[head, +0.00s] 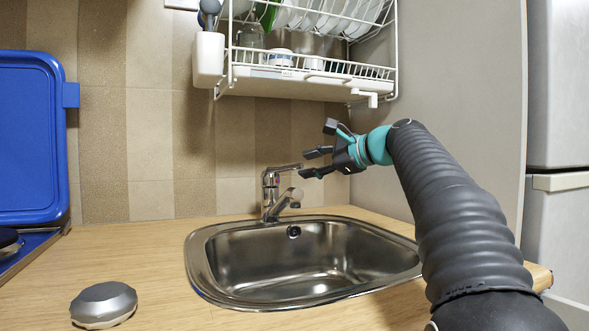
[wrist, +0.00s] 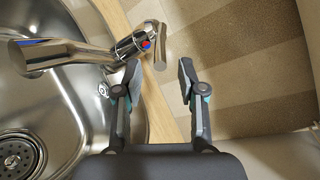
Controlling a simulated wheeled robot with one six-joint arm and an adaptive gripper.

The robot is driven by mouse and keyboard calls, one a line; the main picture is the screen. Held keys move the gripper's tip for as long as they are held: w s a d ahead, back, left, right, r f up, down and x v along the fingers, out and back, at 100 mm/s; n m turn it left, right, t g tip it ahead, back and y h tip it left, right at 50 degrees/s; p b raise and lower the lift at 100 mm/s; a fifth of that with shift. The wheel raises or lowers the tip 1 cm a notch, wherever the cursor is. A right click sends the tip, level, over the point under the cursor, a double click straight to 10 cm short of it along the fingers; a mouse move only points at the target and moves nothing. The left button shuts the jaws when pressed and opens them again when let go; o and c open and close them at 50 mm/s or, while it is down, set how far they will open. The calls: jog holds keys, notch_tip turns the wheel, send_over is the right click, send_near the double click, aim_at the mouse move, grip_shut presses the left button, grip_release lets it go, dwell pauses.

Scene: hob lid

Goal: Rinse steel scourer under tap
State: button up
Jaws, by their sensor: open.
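The chrome tap (head: 270,186) stands at the back edge of the steel sink (head: 203,272), and no water shows from its spout. In the wrist view the tap (wrist: 130,44), with a red and blue mark, is just beyond the left fingertip. My gripper (head: 308,163) is open and empty, in the air right of the tap near its lever height.
A white dish rack (head: 312,72) with plates hangs above my gripper. A white utensil cup (head: 208,58) hangs at its left. A raised blue hob lid (head: 28,140) stands at the left. The wooden counter (head: 150,262) left of the sink is mostly clear. The sink looks empty.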

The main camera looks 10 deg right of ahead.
aim_at(284, 168)
jog(key=shift+x, duration=2.55)
grip_shut()
